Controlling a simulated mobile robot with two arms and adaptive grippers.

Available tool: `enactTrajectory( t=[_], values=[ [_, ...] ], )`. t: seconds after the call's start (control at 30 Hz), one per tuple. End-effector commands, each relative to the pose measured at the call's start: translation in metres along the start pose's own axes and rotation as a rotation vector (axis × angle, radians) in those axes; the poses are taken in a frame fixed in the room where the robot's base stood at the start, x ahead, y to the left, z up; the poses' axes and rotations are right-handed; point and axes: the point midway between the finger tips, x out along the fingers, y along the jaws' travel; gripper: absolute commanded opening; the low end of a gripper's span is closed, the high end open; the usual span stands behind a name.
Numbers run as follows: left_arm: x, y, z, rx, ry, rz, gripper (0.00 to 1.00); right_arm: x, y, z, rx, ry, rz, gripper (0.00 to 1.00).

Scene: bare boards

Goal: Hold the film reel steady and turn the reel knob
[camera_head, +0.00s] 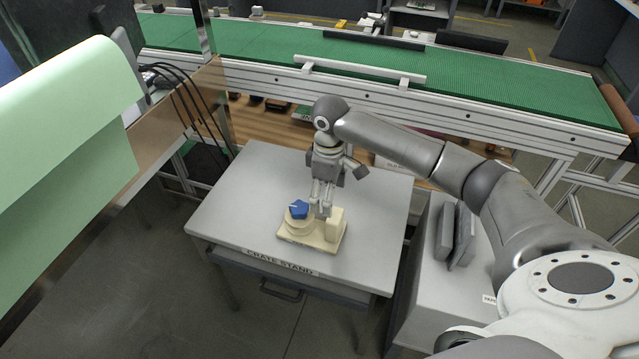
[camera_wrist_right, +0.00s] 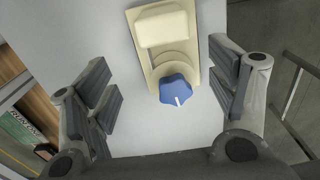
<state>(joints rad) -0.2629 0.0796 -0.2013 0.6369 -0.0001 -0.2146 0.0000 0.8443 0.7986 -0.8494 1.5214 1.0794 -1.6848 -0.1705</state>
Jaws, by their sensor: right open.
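A cream film reel unit (camera_head: 312,243) sits near the front of the grey crate stand. It has a round hub and a raised cream block (camera_head: 335,222) beside it. The blue reel knob (camera_head: 299,209) tops the hub. It also shows in the right wrist view (camera_wrist_right: 175,90), with a white mark. My right gripper (camera_head: 322,206) points down over the unit, close beside the knob in the head view. In the right wrist view its fingers stand wide apart with the knob and base between them, gripping nothing. My left gripper is not in view.
The crate stand (camera_head: 240,205) is otherwise clear. A grey cabinet (camera_head: 432,290) with dark upright pieces (camera_head: 455,235) stands to its right. A green conveyor (camera_head: 400,70) runs behind. A green sheet and wooden panel (camera_head: 150,150) rise at the left.

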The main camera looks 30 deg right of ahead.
Motion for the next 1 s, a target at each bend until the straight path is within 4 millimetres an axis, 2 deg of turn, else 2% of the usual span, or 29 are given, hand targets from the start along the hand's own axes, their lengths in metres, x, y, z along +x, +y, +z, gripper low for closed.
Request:
enactTrajectory(
  t=[0.07, 0.1, 0.3, 0.4, 0.47, 0.6, 0.73, 0.87, 1.0],
  values=[
    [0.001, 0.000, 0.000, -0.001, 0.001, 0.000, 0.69, 0.011, -0.001, 0.001, 0.001, -0.005, -0.002, 0.79],
    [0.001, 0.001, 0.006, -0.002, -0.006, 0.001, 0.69, 0.017, -0.001, 0.001, 0.001, -0.005, -0.002, 0.79],
    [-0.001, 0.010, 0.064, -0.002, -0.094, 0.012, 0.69, 0.054, -0.001, 0.001, 0.001, -0.004, -0.001, 0.79],
    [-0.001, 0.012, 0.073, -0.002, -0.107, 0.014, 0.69, 0.071, -0.001, 0.001, 0.000, -0.003, -0.001, 0.79],
    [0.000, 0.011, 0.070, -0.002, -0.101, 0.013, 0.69, 0.081, -0.001, 0.001, 0.000, -0.003, 0.000, 0.79],
    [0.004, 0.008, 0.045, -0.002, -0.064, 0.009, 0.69, 0.095, -0.001, 0.001, 0.001, -0.002, 0.000, 0.79],
    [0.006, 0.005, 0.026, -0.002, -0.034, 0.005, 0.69, 0.102, 0.000, 0.000, 0.000, 0.000, 0.001, 0.79],
    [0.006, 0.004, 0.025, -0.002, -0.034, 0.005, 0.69, 0.103, 0.000, 0.000, 0.000, 0.000, 0.001, 0.79],
    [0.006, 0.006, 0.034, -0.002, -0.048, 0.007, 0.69, 0.103, 0.000, 0.000, 0.000, 0.000, 0.001, 0.79]
  ],
)
